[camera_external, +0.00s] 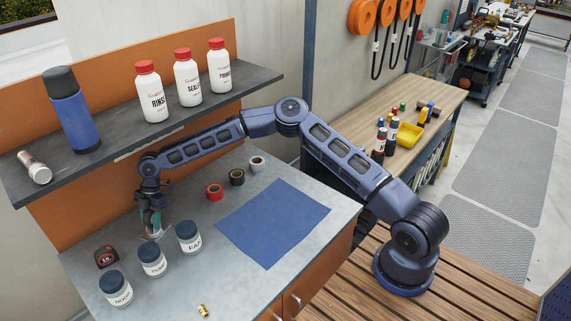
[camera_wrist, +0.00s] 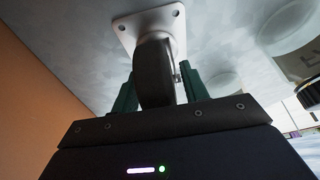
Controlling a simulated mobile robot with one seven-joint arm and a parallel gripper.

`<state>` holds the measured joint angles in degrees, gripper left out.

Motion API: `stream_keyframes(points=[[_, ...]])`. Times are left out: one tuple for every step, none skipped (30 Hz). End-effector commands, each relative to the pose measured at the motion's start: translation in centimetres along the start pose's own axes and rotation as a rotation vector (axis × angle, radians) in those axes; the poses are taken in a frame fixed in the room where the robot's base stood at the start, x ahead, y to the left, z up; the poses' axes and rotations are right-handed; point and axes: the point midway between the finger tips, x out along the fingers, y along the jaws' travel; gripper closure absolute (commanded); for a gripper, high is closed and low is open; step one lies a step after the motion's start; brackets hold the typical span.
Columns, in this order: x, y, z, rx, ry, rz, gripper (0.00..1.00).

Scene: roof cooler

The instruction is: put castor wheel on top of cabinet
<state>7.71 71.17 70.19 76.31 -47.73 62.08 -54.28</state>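The castor wheel (camera_wrist: 153,68) has a black wheel and a pale square mounting plate with holes. In the wrist view it sits between the green fingers of my gripper (camera_wrist: 158,88), its plate against the grey surface. The fingers are very close to the wheel's sides; whether they grip it is unclear. In the external view my gripper (camera_external: 151,222) points down at the grey worktop, with the castor (camera_external: 155,234) mostly hidden beneath it. The worktop (camera_external: 240,275) tops a unit with orange fronts (camera_external: 300,300). A dark raised shelf (camera_external: 115,155) runs behind it.
Labelled jars (camera_external: 153,261) stand just in front of my gripper, with a tape measure (camera_external: 106,256) to the left. Tape rolls (camera_external: 214,192) and a blue mat (camera_external: 272,222) lie to the right. The shelf holds a blue flask (camera_external: 72,115), white bottles (camera_external: 187,80) and a small canister (camera_external: 36,170).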

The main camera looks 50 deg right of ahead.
Motion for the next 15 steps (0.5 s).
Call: stream_keyframes(points=[[0.00,0.00,0.00,0.000,0.000,0.000,0.45],[0.00,0.00,0.00,0.000,0.000,0.000,0.43],[0.01,0.00,0.00,0.000,0.000,0.000,0.43],[0.01,0.00,0.00,0.000,0.000,0.000,0.43],[0.01,0.00,0.00,0.000,0.000,0.000,0.43],[0.01,0.00,0.00,0.000,0.000,0.000,0.43],[0.01,0.00,0.00,0.000,0.000,0.000,0.43],[0.01,0.00,0.00,0.000,0.000,0.000,0.43],[0.00,0.00,0.00,0.000,0.000,0.000,0.43],[-0.03,0.00,-0.01,0.000,0.000,0.000,0.43],[-0.08,0.01,-0.03,0.000,0.000,0.000,0.43],[-0.19,0.01,-0.06,0.001,0.000,0.000,0.43],[-0.34,0.03,-0.06,0.001,0.000,0.001,0.43],[-0.52,0.03,-0.06,0.001,-0.001,0.001,0.43],[-0.81,0.04,-0.06,0.000,-0.001,0.002,0.43]])
